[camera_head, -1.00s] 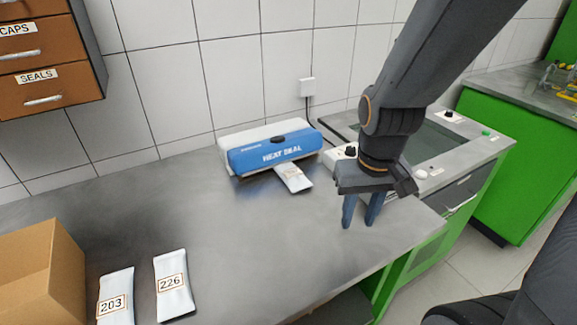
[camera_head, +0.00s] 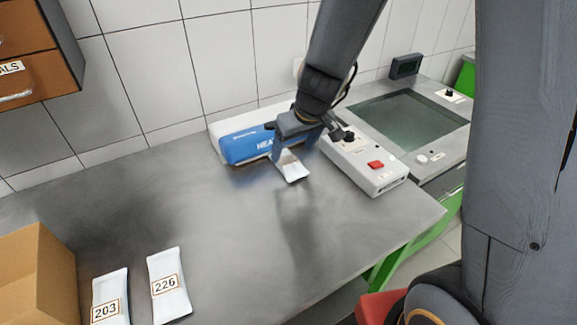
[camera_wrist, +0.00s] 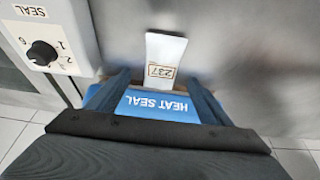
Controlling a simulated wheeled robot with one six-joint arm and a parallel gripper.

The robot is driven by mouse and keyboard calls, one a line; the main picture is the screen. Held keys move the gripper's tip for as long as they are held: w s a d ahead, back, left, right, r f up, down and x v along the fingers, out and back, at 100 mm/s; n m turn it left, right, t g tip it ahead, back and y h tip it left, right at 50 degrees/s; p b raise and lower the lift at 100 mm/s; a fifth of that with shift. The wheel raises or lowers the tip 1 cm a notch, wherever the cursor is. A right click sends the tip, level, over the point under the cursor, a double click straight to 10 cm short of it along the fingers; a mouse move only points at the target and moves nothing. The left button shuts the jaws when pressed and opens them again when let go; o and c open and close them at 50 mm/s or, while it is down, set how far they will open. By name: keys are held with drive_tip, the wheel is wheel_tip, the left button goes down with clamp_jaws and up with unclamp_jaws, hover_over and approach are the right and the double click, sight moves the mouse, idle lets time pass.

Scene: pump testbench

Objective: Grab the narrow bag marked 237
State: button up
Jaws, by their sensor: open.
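The narrow white bag marked 237 (camera_wrist: 162,60) sticks out from the front of the blue heat sealer in the wrist view, its label upside down there. In the head view the bag (camera_head: 292,168) lies partly under my gripper, its label hidden. My gripper (camera_head: 287,160) is open above the sealer's front. In the wrist view its two fingers (camera_wrist: 160,78) stand apart, one to either side of the bag's sealer end, with nothing between them gripped. The heat sealer (camera_head: 243,145) reads HEAT SEAL (camera_wrist: 158,104); its right part is hidden by my arm in the head view.
Bags marked 203 (camera_head: 110,298) and 226 (camera_head: 169,285) lie at the front left beside a cardboard box (camera_head: 50,275). A control box (camera_head: 375,170) with a knob and red button stands right of the sealer. The bench middle (camera_head: 220,215) is clear.

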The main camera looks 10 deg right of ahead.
sight(289, 162)
drive_tip(key=shift+s+b+x, duration=0.2)
drive_tip(key=shift+b+x, duration=0.45)
drive_tip(key=shift+x, duration=0.6)
drive_tip(key=shift+s+b+x, duration=0.2)
drive_tip(key=shift+b+x, duration=0.4)
drive_tip(key=shift+x, duration=0.7)
drive_tip(key=shift+f+b, duration=0.3)
drive_tip(key=c, duration=1.3)
drive_tip(key=shift+r+p, duration=0.35)
drive_tip(key=shift+p, duration=0.15)
drive_tip(key=shift+c, duration=0.2)
